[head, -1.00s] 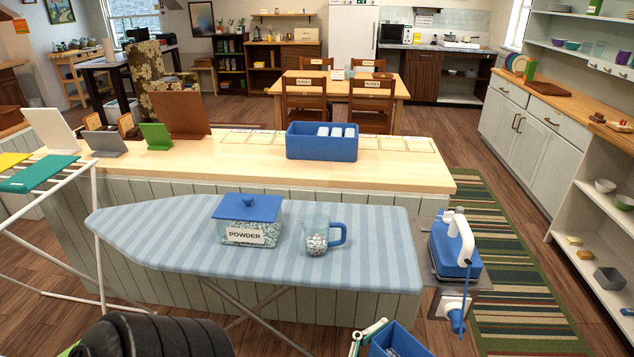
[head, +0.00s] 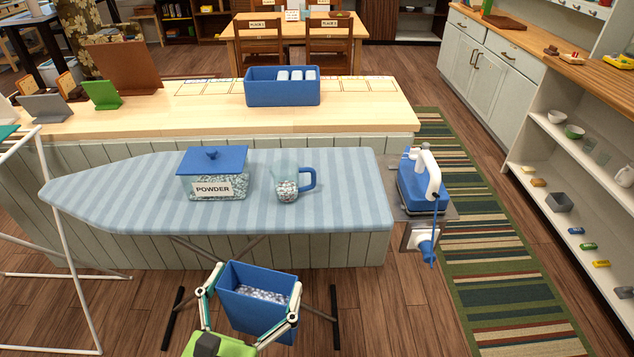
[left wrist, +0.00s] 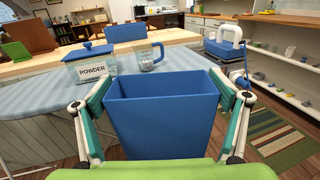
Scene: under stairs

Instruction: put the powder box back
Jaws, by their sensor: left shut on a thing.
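An open blue box (head: 256,312) with pale granules inside is held in my left gripper (head: 254,288), whose fingers press on its two sides. It is roughly upright, in front of the ironing board and clear of it. The left wrist view shows the blue box (left wrist: 162,125) between the fingers; its inside bottom is hidden there. A clear container labelled POWDER (head: 213,182) with a blue lid stands on the striped ironing board (head: 345,205). A clear measuring cup (head: 288,187) with a blue handle and granules inside stands to its right. My right gripper is not in view.
An iron (head: 423,185) sits on a rest at the board's right end. Behind is a wooden counter (head: 370,120) with marked rectangles and a blue bin (head: 282,93) holding white items. A white drying rack (head: 62,240) stands at left. Shelves (head: 560,225) line the right.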

